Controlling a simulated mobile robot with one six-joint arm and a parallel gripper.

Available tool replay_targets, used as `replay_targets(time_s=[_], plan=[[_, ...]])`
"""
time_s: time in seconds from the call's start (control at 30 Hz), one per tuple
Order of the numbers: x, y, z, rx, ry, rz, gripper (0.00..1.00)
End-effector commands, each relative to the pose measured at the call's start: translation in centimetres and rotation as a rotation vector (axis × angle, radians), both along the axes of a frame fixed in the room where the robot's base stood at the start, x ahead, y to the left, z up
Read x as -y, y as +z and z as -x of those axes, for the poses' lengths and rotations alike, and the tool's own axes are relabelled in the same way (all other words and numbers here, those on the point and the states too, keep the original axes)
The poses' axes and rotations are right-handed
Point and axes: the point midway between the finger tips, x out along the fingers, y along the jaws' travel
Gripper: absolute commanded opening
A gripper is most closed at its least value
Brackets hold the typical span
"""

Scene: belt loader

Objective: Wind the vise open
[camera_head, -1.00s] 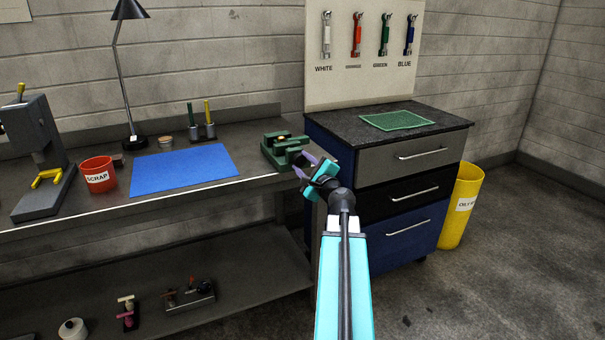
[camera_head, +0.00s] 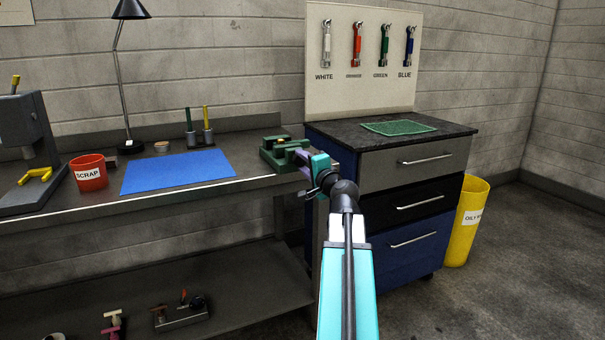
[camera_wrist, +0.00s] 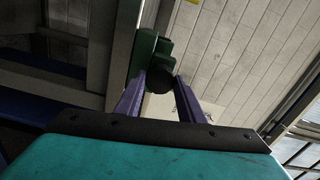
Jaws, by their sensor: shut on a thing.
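The green vise (camera_head: 275,150) sits at the right end of the grey workbench, by its front edge. A small yellowish item shows at its top; I cannot tell the jaw gap. My gripper (camera_head: 304,158) is at the vise's right end. In the wrist view, the two purple fingers of my gripper (camera_wrist: 160,80) are on either side of a dark round knob (camera_wrist: 161,77) at the end of the green vise (camera_wrist: 146,52). The gripper is shut on this knob. My wrist hides the contact in the head view.
A blue mat (camera_head: 178,171), a red scrap cup (camera_head: 89,174) and a lamp (camera_head: 122,85) are on the bench (camera_head: 230,188). A drawer cabinet (camera_head: 412,165) stands close to the right of my gripper. A yellow bin (camera_head: 464,225) stands beyond it.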

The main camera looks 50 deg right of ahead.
Motion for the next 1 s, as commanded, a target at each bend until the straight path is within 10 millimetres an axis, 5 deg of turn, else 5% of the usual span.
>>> replay_targets(time_s=[0.43,1.0], plan=[[-0.05,-0.16,-0.11,-0.101,0.002,0.249,0.13],[-0.06,0.08,-0.07,-0.119,0.002,0.295,0.13]])
